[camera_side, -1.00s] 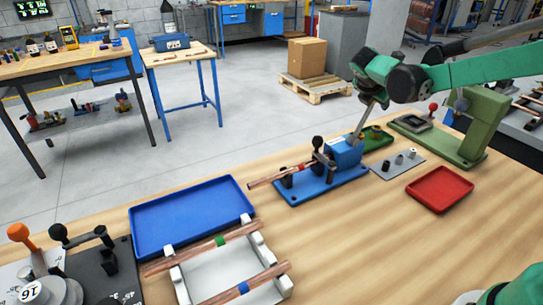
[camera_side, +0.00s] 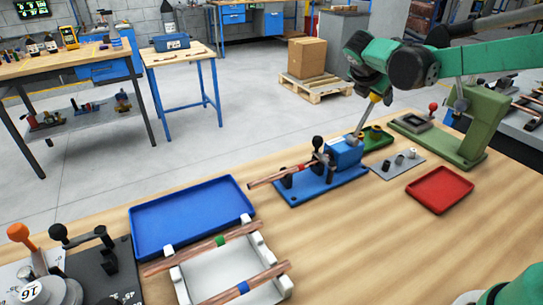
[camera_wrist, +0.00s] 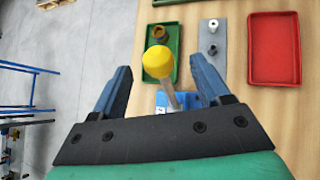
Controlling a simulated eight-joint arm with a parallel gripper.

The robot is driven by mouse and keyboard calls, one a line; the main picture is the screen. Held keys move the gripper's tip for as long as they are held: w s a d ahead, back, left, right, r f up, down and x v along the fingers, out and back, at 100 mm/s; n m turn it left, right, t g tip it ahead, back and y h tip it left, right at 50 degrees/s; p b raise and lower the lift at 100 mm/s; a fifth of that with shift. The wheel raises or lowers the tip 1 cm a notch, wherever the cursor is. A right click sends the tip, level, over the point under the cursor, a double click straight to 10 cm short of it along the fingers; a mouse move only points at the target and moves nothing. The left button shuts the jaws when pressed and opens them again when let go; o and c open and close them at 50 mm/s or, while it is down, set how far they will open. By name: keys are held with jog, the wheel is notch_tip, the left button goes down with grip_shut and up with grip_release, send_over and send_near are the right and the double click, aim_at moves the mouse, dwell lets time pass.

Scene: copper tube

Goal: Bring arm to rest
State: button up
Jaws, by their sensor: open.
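My gripper (camera_wrist: 161,72) is open. In the wrist view its two dark fingers stand apart, with the yellow knob (camera_wrist: 158,61) of a grey lever showing between them, apart from both. In the side view my gripper (camera_side: 372,82) is just above that yellow knob (camera_side: 375,97). The lever leans up to the right from the blue fixture (camera_side: 320,186). A copper tube (camera_side: 265,180) with a red band lies in the fixture. Two more copper tubes, one with a green band (camera_side: 205,247) and one with a blue band (camera_side: 225,294), lie across a white rack (camera_side: 215,275).
A blue tray (camera_side: 190,212) is empty. A green tray (camera_side: 384,141) holds brass fittings, and a grey plate (camera_side: 385,170) holds small parts. A red tray (camera_side: 440,192) is empty. A green press (camera_side: 480,130) stands behind right. The front right tabletop is clear.

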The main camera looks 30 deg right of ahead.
jog(key=shift+s+a+r, duration=0.15)
jog(key=shift+a+r, duration=0.2)
jog(key=s+a+f+m+t+y, duration=0.3)
jog(key=s+a+m+y, duration=0.6)
jog(key=m, duration=1)
jog(key=s+a+f, duration=0.1)
jog(key=s+a, duration=0.2)
jog(key=s, duration=0.2)
jog(key=shift+a+m+t, duration=0.25)
jog(key=shift+m+t, duration=0.05)
jog(key=shift+t, duration=0.1)
